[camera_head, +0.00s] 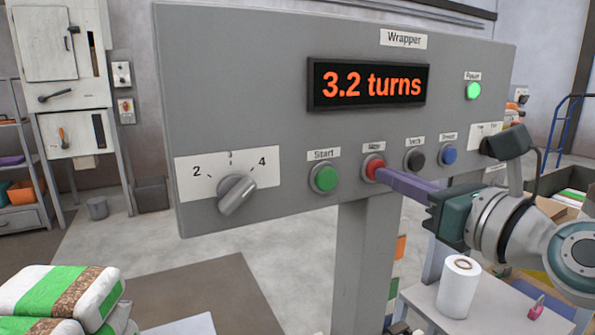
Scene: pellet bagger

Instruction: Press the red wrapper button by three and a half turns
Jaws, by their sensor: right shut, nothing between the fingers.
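The grey wrapper panel (260,90) fills the middle of the head view. Its display (369,85) reads 3.2 turns in orange digits. The red button (372,166) sits in the lower row, between the green start button (325,178) and a black button (414,158). My right gripper (382,173) comes in from the right, with its purple fingers shut and empty. Their tips are at the red button's right edge and cover part of it. I cannot tell whether they touch or press it. My left gripper is not in view.
A dial (237,194) marked 2 to 4 and a blue button (449,155) share the panel. A green lamp (473,91) is lit. A white roll (458,287) stands on a table below my right arm. Stacked bags (60,295) lie at lower left.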

